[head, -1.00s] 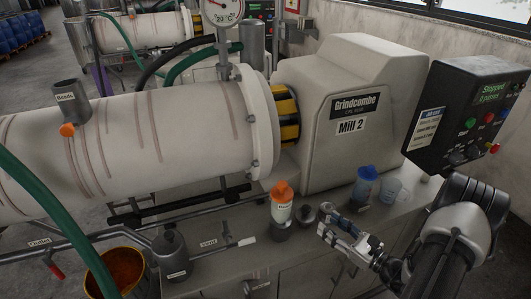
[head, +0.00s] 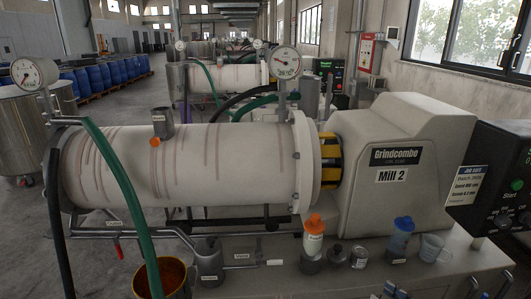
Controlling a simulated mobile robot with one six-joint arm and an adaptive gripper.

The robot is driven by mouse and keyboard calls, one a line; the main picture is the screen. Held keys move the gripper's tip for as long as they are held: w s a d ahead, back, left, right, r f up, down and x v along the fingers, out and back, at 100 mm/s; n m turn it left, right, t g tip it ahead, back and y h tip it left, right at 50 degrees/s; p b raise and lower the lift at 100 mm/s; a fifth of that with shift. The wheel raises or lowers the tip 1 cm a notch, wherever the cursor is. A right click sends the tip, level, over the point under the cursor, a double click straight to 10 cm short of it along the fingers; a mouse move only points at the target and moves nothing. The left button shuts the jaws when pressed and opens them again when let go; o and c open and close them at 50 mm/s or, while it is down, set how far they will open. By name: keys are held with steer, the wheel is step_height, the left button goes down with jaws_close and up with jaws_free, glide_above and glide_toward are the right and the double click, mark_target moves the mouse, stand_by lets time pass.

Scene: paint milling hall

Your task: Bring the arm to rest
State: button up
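My gripper (head: 394,291) shows only as a small light part at the bottom edge of the head view, in front of the bench. Most of it and of my arm is cut off by the frame, so I cannot tell whether its fingers are open or shut, or whether it holds anything.
Mill 2 (head: 398,160) and its white cylinder (head: 200,165) fill the middle. On the bench stand an orange-topped bottle (head: 313,240), small metal cups (head: 336,254), a blue-topped container (head: 401,238) and a clear jug (head: 431,247). An orange-lined bucket (head: 165,278) stands lower left; the control box (head: 494,185) is at right.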

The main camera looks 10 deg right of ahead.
steer(key=a+r+n+g+y, duration=0.5)
steer(key=a+r+n+g, duration=0.3)
steer(key=a, duration=0.6)
steer(key=s+a+r+n+g+h, duration=0.2)
steer(key=s+a+r+n+g, duration=0.35)
steer(key=a+n, duration=0.3)
steer(key=s+a+r+n+t+h, duration=0.1)
steer(key=s+r+n+t+h, duration=0.1)
steer(key=s+r+n+h, duration=0.5)
steer(key=s+n+h, duration=0.3)
steer(key=s+n, duration=0.2)
steer(key=n, duration=0.1)
steer(key=shift+s+a+r+t+h, duration=0.15)
steer(key=shift+s+a+t+h, duration=0.15)
steer(key=shift+a+t, duration=0.1)
